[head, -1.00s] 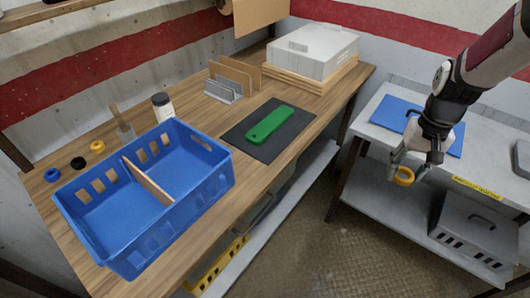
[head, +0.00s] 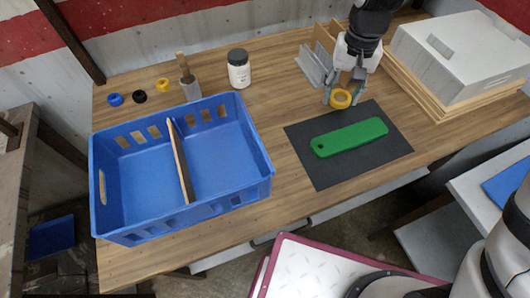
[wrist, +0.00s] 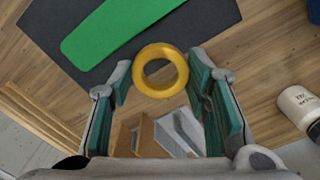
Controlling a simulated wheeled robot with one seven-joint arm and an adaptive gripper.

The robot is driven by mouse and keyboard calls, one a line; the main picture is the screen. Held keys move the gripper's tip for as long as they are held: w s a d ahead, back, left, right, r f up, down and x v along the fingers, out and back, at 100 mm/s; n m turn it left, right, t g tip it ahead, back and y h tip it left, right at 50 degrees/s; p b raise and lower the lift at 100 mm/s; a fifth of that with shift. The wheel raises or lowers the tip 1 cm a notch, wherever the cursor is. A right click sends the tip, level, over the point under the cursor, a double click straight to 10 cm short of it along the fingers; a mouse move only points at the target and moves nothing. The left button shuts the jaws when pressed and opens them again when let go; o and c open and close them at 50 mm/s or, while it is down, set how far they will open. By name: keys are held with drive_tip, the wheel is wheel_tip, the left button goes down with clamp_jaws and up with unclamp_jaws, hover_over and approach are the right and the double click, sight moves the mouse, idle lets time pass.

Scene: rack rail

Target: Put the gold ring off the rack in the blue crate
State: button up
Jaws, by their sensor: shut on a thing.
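My gripper (head: 344,92) is shut on the gold ring (head: 340,105) and holds it above the workbench, near the back edge of the dark mat. In the wrist view the ring (wrist: 160,91) sits between the fingertips of my gripper (wrist: 160,75), its hole facing the camera. The blue crate (head: 222,205) stands on the bench to the left, well apart from the gripper. A wooden divider splits it into two compartments, and both look empty.
The dark mat (head: 385,170) bears a green plate (head: 350,138). Behind the crate stand a white jar (head: 238,70), a brush holder (head: 190,88) and small blue, black and yellow rings. A grey file holder (head: 311,68) is beside my gripper; a grey box (head: 460,50) is right.

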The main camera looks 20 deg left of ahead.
drive_tip(key=s+a+r+n+p, duration=0.1)
drive_tip(key=s+a+r, duration=0.1)
drive_tip(key=s+a, duration=0.6)
drive_tip(key=n, duration=0.1)
hover_over(222, 165)
wheel_tip(222, 165, down, 7)
drive_tip(key=shift+f, duration=2.15)
drive_tip(key=shift+f, duration=0.1)
drive_tip(key=o, duration=1.2)
drive_tip(key=shift+c, duration=0.2)
